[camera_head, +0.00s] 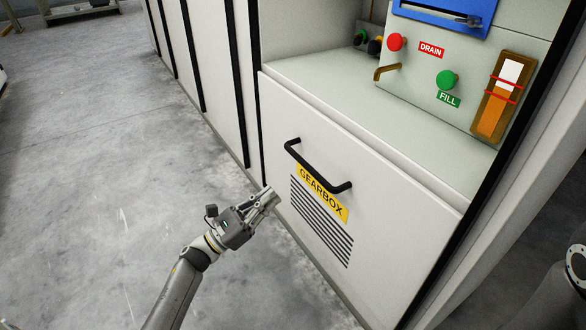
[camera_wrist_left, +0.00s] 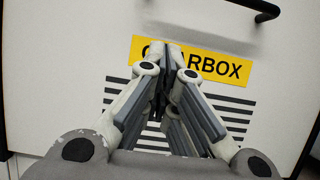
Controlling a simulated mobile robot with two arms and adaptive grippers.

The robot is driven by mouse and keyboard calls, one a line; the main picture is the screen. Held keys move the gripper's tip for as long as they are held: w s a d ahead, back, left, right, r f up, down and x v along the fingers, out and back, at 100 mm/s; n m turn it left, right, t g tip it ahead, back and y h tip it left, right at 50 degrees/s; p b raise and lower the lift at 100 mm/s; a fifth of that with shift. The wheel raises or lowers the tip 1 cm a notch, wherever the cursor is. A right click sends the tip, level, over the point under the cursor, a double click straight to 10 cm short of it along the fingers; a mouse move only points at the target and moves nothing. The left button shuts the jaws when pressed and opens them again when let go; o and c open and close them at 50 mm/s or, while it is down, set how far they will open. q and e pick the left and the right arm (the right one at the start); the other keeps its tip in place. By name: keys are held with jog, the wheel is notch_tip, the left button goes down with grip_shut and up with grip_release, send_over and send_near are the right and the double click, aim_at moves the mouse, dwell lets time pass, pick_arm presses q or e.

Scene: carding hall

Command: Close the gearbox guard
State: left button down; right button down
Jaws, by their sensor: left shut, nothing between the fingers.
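The gearbox guard (camera_head: 372,225) is a pale panel with a black bar handle (camera_head: 317,166), a yellow GEARBOX label (camera_head: 322,193) and black vent slots below it. It stands upright in the cabinet front below a pale ledge and looks flush or nearly so; I cannot tell whether a small gap is left. My left gripper (camera_head: 273,197) is shut and empty, in front of the guard's left part, left of the label. In the left wrist view the fingers (camera_wrist_left: 168,50) cover part of the label (camera_wrist_left: 225,67), with the handle (camera_wrist_left: 268,12) above right. Whether the fingertips touch the panel is unclear. My right gripper is out of view.
Above the ledge (camera_head: 335,75) are a red DRAIN knob (camera_head: 395,42), a green FILL knob (camera_head: 446,79), a brass spout (camera_head: 386,71) and a sight gauge (camera_head: 503,96). Tall pale panels (camera_head: 205,60) run along the left. The grey floor (camera_head: 85,150) at left is clear.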

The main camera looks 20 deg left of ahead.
aim_at(306, 153)
pick_arm(q)
jog(key=shift+w+d+r+b, duration=0.55)
jog(key=shift+w+r, duration=0.2)
jog(key=shift+r, duration=0.4)
jog(key=shift+w+d+r+b, duration=0.5)
jog(key=shift+w+d+r, duration=0.25)
jog(key=shift+r, duration=0.45)
jog(key=shift+w+d+r+b, duration=0.55)
jog(key=shift+w+r, duration=0.25)
jog(key=shift+r, duration=0.35)
